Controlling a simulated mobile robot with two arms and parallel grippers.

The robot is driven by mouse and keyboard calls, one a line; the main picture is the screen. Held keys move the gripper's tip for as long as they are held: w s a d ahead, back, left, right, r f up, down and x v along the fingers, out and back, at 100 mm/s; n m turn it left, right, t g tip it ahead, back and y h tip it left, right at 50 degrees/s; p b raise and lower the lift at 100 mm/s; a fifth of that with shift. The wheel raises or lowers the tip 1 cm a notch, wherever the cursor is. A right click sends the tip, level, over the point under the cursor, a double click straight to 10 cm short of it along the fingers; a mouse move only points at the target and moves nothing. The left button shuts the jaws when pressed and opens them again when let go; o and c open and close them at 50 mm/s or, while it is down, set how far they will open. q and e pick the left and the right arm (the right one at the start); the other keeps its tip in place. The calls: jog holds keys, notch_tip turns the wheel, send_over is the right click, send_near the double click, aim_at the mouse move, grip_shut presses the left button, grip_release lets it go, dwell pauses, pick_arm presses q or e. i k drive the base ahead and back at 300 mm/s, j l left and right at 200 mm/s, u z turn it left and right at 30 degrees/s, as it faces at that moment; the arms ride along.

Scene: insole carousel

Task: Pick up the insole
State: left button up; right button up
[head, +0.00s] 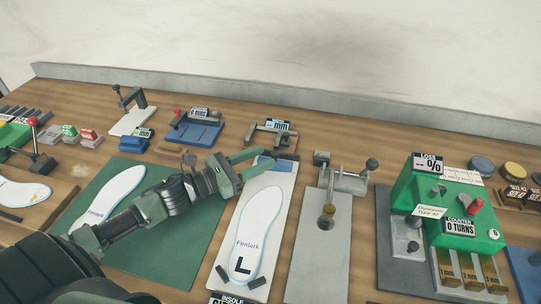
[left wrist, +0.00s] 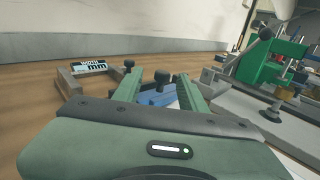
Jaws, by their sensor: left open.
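A white insole (head: 257,228) marked "Fenlark" and "L" lies flat on a pale plate (head: 285,190) at the middle front. A second white insole (head: 118,190) lies on a green mat (head: 165,250), partly hidden by my left arm. A third white insole (head: 22,193) lies on a wooden board at the far left. My left gripper (head: 267,157) is open and empty, over the far end of the pale plate near the toe of the "L" insole. In the left wrist view its fingers (left wrist: 172,78) are apart, with a blue part (left wrist: 158,98) beyond them. My right gripper is not in view.
A gauge with an "mm" display (head: 278,126) stands just behind my left gripper. A metal clamp fixture (head: 330,215) is to the right, then a green machine (head: 450,205) with a "0 TURNS" counter. Blue fixtures (head: 193,131) stand at the back.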

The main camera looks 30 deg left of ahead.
aim_at(245, 258)
jog(key=k, duration=1.5)
